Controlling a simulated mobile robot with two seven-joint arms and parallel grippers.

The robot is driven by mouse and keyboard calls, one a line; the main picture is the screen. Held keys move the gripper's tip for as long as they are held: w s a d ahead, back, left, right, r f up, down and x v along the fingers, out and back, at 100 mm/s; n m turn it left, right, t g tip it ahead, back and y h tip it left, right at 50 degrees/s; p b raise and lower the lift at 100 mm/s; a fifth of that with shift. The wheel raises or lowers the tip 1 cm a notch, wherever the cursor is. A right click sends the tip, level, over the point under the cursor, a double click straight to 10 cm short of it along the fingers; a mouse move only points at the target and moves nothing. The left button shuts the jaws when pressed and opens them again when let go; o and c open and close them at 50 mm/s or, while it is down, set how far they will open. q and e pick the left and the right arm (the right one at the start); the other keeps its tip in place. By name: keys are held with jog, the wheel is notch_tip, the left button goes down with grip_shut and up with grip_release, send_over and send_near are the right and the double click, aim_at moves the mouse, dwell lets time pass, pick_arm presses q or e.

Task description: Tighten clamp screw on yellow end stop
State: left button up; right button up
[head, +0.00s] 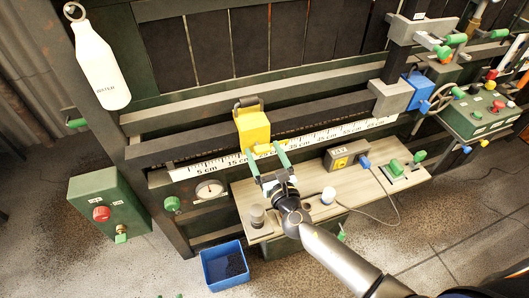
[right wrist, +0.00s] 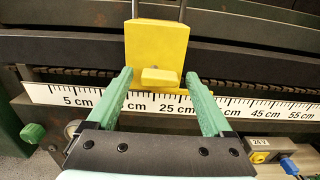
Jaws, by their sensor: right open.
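The yellow end stop (head: 254,128) sits on the dark rail above the white centimetre scale, with a dark loop handle on top. In the right wrist view the end stop (right wrist: 156,52) stands straight ahead, and its yellow clamp screw knob (right wrist: 162,77) sticks out low on its front face. My right gripper (head: 267,158) is open, with its green fingers pointing at the end stop's lower front. In the right wrist view the fingers of my right gripper (right wrist: 162,95) lie left and right of the knob with gaps on both sides. My left gripper is not in view.
A blue end block (head: 420,90) sits at the rail's right. A blue bin (head: 224,265) and a green box with a red button (head: 108,205) stand on the floor.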

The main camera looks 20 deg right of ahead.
grip_shut()
dwell(0.6)
